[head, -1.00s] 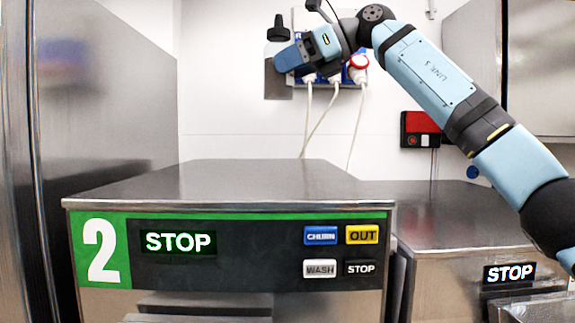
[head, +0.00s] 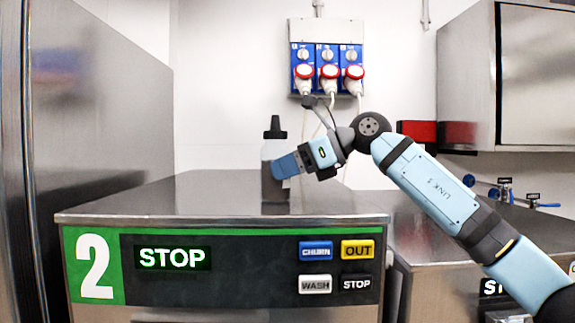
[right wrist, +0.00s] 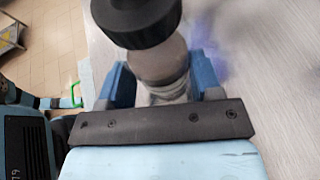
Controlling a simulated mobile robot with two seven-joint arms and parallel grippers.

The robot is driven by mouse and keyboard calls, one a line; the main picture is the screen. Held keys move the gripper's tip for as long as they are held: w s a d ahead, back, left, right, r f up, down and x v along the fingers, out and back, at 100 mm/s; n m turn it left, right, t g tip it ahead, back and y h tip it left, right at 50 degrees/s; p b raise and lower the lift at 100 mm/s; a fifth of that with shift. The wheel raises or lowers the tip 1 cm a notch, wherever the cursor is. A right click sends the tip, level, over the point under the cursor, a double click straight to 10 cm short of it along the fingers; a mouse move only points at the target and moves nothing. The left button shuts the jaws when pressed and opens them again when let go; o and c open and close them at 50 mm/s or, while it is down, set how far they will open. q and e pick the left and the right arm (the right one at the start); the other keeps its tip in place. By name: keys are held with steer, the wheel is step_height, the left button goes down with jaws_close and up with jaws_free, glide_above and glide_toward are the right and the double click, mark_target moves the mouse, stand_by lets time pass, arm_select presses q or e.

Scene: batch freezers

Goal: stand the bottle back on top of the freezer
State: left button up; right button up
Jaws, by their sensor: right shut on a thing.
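The bottle (head: 267,150) is clear with a black nozzle cap and stands upright over the top of freezer 2 (head: 150,195). Its base looks at or just above the metal surface; I cannot tell whether it touches. My right gripper (head: 282,166) is shut on the bottle's body from the right side. In the right wrist view the black cap and the bottle's neck (right wrist: 158,68) show between the two blue fingers (right wrist: 160,85). My left gripper is in neither view.
A second, lower freezer (head: 430,228) stands to the right, under my right arm. Sockets with red plugs (head: 329,72) hang on the back wall. A steel cabinet (head: 95,110) fills the left side. The rest of the freezer top is clear.

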steer(key=shift+r, duration=0.1)
steer(key=shift+s+a, duration=0.1)
steer(key=o, duration=0.9)
steer(key=shift+f, duration=0.2)
steer(key=shift+o, duration=0.2)
steer(key=shift+r, duration=0.2)
steer(key=shift+d+r, duration=0.1)
steer(key=shift+d, duration=0.1)
steer(key=b+v, duration=0.2)
steer(key=v, duration=0.9)
steer(key=shift+d+r, duration=0.25)
steer(key=shift+d, duration=0.05)
steer(key=shift+s+f, duration=0.15)
